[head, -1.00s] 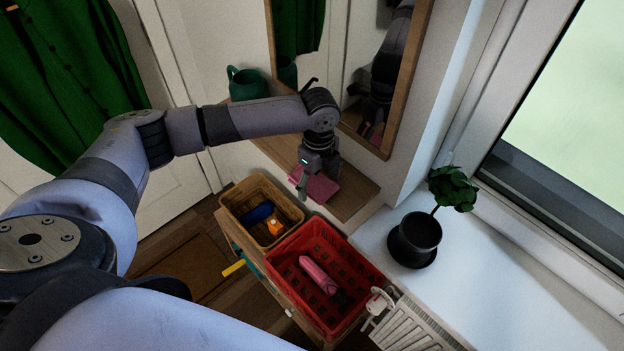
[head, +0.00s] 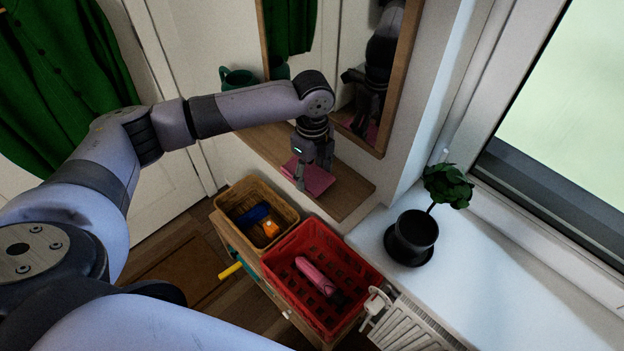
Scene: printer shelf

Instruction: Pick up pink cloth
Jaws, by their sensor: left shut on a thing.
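The pink cloth (head: 316,181) lies folded on the wooden shelf (head: 352,192) below the mirror. My left gripper (head: 312,183) is right over the cloth, pointing down, with its fingers shut on it. The fingers hide part of the cloth, and the cloth appears to be still at shelf level. My right gripper is not in view.
A red crate (head: 345,320) with a pink item (head: 315,274) stands below the shelf, beside a wicker basket (head: 225,197) holding blue and orange things. A green mug (head: 238,78) is on the shelf's far end. A potted plant (head: 412,235) stands on the windowsill; a mirror (head: 397,110) is close behind my gripper.

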